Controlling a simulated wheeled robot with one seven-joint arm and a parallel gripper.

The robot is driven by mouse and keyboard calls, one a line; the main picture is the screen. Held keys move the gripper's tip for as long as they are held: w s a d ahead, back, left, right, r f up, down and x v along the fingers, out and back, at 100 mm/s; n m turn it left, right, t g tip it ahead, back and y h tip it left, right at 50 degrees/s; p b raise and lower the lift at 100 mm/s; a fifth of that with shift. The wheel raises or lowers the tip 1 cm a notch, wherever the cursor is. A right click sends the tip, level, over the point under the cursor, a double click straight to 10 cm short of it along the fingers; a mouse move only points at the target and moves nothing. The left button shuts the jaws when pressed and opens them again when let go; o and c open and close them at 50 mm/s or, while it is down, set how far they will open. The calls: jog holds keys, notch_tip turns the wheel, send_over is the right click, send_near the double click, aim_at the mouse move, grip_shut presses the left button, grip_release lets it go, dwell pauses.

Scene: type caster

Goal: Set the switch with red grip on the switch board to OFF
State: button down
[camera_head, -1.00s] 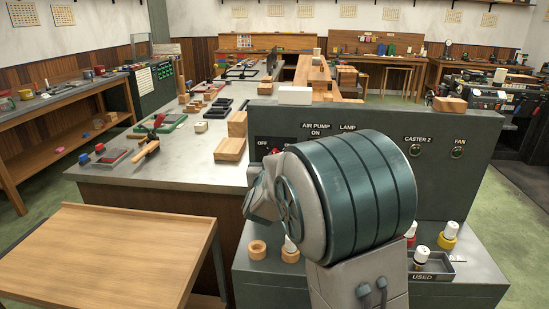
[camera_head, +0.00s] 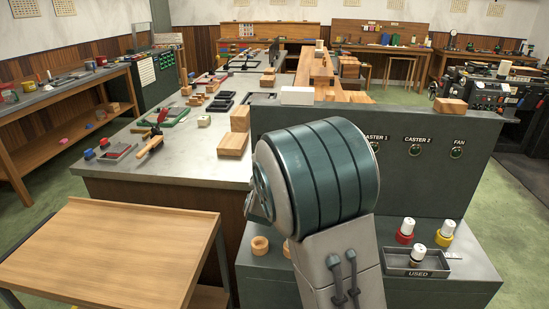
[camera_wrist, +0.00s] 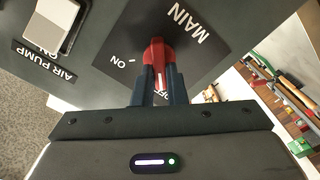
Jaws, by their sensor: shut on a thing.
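The switch with the red grip (camera_wrist: 158,52) is on the dark plate marked MAIN in the wrist view. My gripper (camera_wrist: 160,88) is shut on the red grip, one dark finger on each side. The grip lies lengthwise up and down in the picture. A pale line on its lower end points toward the OFF lettering, partly hidden between the fingers. The ON mark is to its left. In the head view the switch board (camera_head: 430,185) stands at the right; my arm hides the red switch and my gripper there.
A pale rocker switch (camera_wrist: 52,25) marked AIR PUMP is beside the plate in the wrist view. Round switches marked CASTER 2 (camera_head: 415,150) and FAN (camera_head: 456,152) are on the board. A USED tray (camera_head: 440,270) and a wooden ring (camera_head: 260,246) are below it.

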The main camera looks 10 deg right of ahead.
dwell(0.4)
jog(key=c, duration=1.5)
grip_release()
jog(key=shift+o, duration=0.2)
jog(key=b+v, duration=0.1)
jog(key=v, duration=1.3)
jog(key=shift+w, duration=0.1)
